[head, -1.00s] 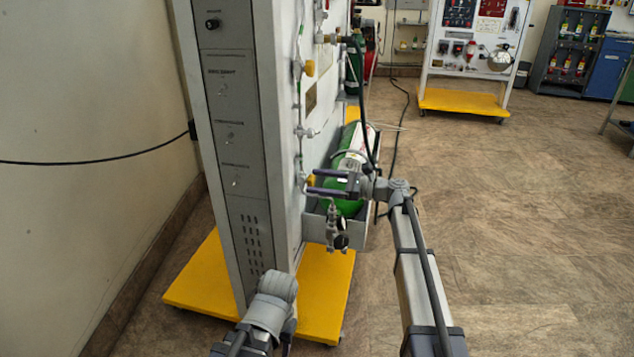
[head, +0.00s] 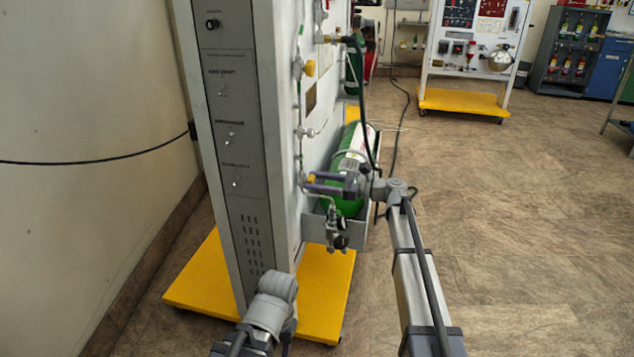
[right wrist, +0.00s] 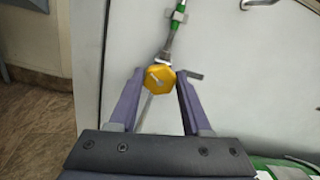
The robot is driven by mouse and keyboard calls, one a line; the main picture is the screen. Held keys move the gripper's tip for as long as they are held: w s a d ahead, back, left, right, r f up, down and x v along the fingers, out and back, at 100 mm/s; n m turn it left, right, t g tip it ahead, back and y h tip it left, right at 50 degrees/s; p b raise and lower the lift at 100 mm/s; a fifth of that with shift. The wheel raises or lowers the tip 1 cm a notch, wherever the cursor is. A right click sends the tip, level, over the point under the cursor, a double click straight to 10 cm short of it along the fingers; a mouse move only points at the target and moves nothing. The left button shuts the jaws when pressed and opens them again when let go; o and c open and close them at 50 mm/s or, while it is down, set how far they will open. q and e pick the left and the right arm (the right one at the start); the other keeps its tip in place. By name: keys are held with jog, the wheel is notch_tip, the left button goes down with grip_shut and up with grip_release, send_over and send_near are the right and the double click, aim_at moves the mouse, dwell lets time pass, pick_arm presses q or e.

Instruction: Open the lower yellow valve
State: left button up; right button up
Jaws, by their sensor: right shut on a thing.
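The lower yellow valve (head: 311,179) is a small yellow knob low on the trainer panel's right-hand face. In the right wrist view the yellow knob (right wrist: 158,80) is octagonal, with a metal pipe rising above it. My right gripper (head: 312,182) reaches in from the right at the knob. In the right wrist view its two fingers (right wrist: 157,82) lie on either side of the knob and are shut on it. The fingers partly cover the knob in the head view. Part of my left arm shows at the bottom, but its gripper is not in view.
An upper yellow valve (head: 310,67) sits higher on the same panel. A green cylinder (head: 350,165) lies in a grey tray (head: 313,229) just behind my right gripper. A black hose (head: 364,105) hangs beside it. The yellow base (head: 325,290) juts out below. Floor on the right is clear.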

grip_shut()
jog(key=n, duration=0.5)
jog(key=shift+n, duration=0.4)
jog(key=o, duration=1.1)
grip_release()
jog(key=shift+d, duration=0.1)
jog(key=v, duration=0.7)
jog(key=shift+s+d, duration=0.15)
jog(key=shift+d, duration=0.15)
